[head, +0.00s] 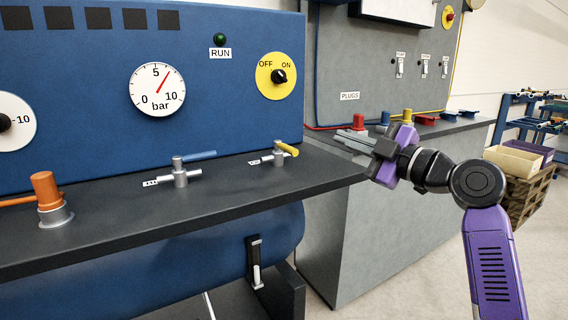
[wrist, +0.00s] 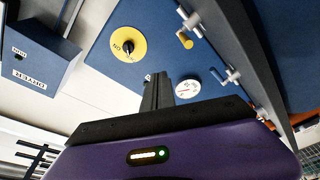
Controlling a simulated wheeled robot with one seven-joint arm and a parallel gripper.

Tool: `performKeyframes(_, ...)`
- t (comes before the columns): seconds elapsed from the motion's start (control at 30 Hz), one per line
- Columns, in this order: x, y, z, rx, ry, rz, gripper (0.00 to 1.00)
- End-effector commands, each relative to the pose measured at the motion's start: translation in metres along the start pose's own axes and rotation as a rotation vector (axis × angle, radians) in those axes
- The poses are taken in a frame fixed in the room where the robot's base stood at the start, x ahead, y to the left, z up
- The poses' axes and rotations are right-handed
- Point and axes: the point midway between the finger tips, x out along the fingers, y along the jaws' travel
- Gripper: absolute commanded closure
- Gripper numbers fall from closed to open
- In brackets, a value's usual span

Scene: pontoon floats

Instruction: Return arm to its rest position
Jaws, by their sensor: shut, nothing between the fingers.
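My gripper (head: 348,138) is in the middle right of the head view, raised at about bench-top height. Its fingers point left, toward the gap between the blue panel and the grey plug bench. In the wrist view the fingers (wrist: 158,92) are together with nothing between them. They appear apart from the bench and panel. My purple arm reaches up from the lower right with its elbow bent.
The blue panel (head: 100,130) carries a pressure gauge (head: 157,89) and a yellow OFF/ON switch (head: 277,76). Two valves, a blue-handled one (head: 182,172) and a yellow-handled one (head: 280,154), stand on the dark ledge. Coloured plugs line the grey bench (head: 370,220). Crates (head: 515,160) stand right.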

Motion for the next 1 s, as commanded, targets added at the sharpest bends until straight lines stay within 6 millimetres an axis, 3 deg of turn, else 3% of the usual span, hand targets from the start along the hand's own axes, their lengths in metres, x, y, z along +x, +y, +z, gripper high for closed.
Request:
performKeyframes(0.13,-0.014,-0.006,0.022,0.148,-0.064,0.115,1.00)
performKeyframes(0.27,-0.033,-0.024,0.045,0.290,-0.116,0.227,1.00)
performKeyframes(0.4,-0.065,-0.058,0.071,0.448,-0.164,0.356,1.00)
performKeyframes(0.6,-0.122,-0.120,0.093,0.637,-0.211,0.524,1.00)
performKeyframes(0.77,-0.172,-0.171,0.095,0.743,-0.235,0.629,1.00)
performKeyframes(1.0,-0.248,-0.240,0.076,0.850,-0.262,0.733,1.00)
